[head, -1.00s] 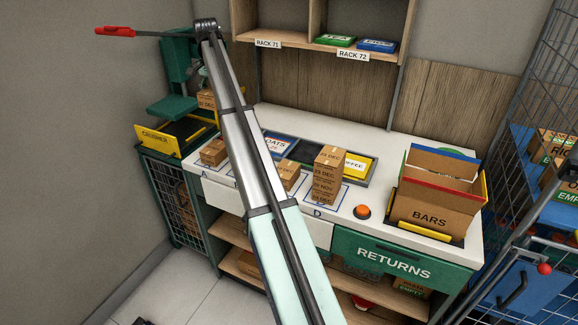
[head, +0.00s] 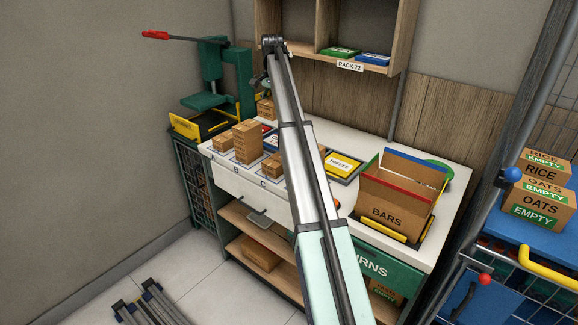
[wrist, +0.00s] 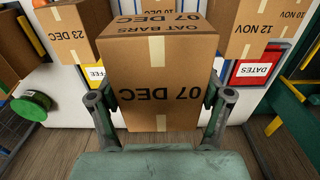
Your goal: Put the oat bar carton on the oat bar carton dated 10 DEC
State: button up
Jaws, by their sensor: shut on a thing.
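My gripper (wrist: 158,105) is shut on a brown oat bar carton (wrist: 158,62), with a pad on each of its left and right sides. The carton reads OAT BARS and 07 DEC, upside down in the wrist view. Just behind it at the top edge is a carton reading 10 DEC (wrist: 157,4), mostly hidden by the held one; I cannot tell the gap between them. In the head view my arm reaches over the counter, and the gripper and held carton are hidden. Cartons stand on the counter there, including a tall stack (head: 248,141) by B, dates unreadable.
In the wrist view, a 23 DEC carton (wrist: 70,40) is at left and a 12 NOV carton (wrist: 237,28) at right, close to the held one. A BARS box (head: 388,212) stands at the counter's right. A green press (head: 222,80) stands at left.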

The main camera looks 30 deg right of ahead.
aim_at(276, 160)
jog(key=shift+s+f, duration=0.25)
jog(key=shift+f, duration=0.05)
notch_tip(276, 160, down, 20)
jog(key=p, duration=0.6)
jog(key=shift+w+r, duration=0.15)
jog(key=shift+r, duration=0.1)
jog(key=shift+f, duration=0.1)
jog(key=o, duration=1.2)
jog(key=shift+o, duration=0.2)
notch_tip(276, 160, up, 12)
jog(key=b, duration=0.3)
jog(key=shift+b, duration=0.35)
